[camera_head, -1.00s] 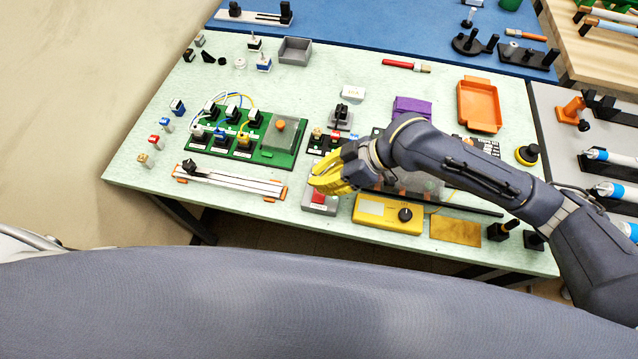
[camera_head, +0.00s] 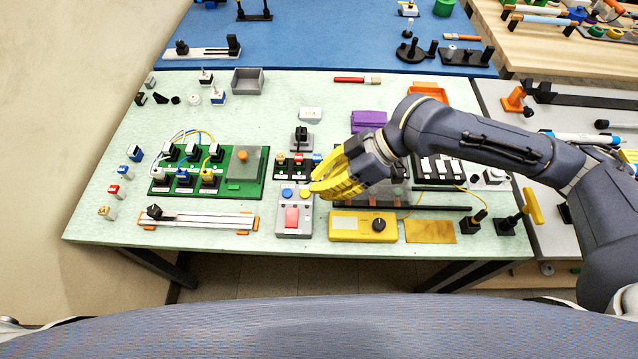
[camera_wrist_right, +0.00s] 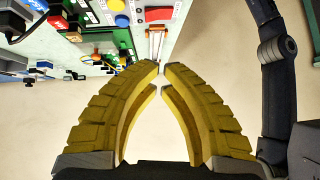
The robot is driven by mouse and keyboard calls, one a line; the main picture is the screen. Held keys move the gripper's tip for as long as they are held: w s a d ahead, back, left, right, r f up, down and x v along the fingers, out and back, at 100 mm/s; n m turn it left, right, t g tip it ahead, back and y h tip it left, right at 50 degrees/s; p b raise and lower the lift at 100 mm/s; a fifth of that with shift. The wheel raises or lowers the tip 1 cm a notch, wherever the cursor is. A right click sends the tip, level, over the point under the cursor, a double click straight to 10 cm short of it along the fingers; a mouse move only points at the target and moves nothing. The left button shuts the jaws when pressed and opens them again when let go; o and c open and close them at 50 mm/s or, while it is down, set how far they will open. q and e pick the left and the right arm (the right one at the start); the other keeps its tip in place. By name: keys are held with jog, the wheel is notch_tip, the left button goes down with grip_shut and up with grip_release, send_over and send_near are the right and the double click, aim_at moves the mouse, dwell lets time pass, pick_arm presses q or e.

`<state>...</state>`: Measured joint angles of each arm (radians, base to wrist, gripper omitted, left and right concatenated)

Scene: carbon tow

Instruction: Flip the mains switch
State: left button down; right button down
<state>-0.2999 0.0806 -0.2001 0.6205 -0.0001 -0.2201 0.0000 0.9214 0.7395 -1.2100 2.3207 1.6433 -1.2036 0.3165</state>
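A grey box (camera_head: 294,229) with a large red rocker (camera_head: 292,217), a blue button (camera_head: 287,193) and a yellow button (camera_head: 305,194) sits near the table's front edge. Behind it, a black lever switch (camera_head: 301,134) stands on a grey base; I cannot tell from labels which is the mains switch. My right gripper (camera_head: 316,188) has yellow fingers and hovers by the box's upper right corner, its height unclear. In the right wrist view its fingertips (camera_wrist_right: 161,67) meet or nearly meet, with nothing between them. The blue button (camera_wrist_right: 122,20) shows there too. My left gripper is out of view.
A yellow meter (camera_head: 350,226) with a black dial lies right of the box. A white slide rail (camera_head: 200,218) and a green circuit board (camera_head: 220,187) lie to its left. My right forearm covers part of the table's right side.

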jog(key=shift+s+a+r+n+t, duration=0.2)
jog(key=shift+s+n+t, duration=0.2)
jog(key=shift+t, duration=0.2)
jog(key=shift+s+a+r+n+t, duration=0.1)
jog(key=shift+s+r+n+t, duration=0.1)
jog(key=shift+s+n+t, duration=0.3)
jog(key=shift+w+f, duration=0.1)
send_over(291, 213)
jog(key=shift+m, duration=0.3)
jog(key=f, duration=0.7)
jog(key=shift+s+a, duration=0.1)
jog(key=shift+s, duration=0.2)
notch_tip(291, 213, down, 2)
jog(key=shift+w, duration=0.15)
jog(key=shift+w+f, duration=0.15)
jog(key=shift+f, duration=0.75)
